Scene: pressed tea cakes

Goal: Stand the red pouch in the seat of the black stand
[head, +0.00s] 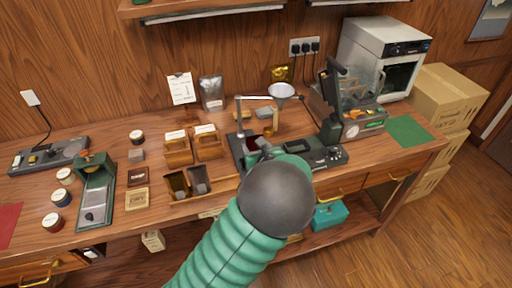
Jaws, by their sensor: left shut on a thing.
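My left gripper (262,147) is over the middle of the bench, mostly hidden behind my own grey wrist. It is shut on a small dark red thing (255,141), which looks like the red pouch; only a little of it shows. A black stand (236,142) with a thin silver post and a clear funnel (282,91) on its arm is right at the gripper. The pouch is over or at the stand's base, under the arm. I cannot tell whether it touches the seat, which is hidden. My right gripper is not in view.
A black lever press (331,112) and a clear-sided machine (357,117) stand to the right. Wooden holders (178,152) are close on the left. A silver pouch (211,92) and a gold pouch (282,73) are at the back. A green mat (408,131) lies clear at far right.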

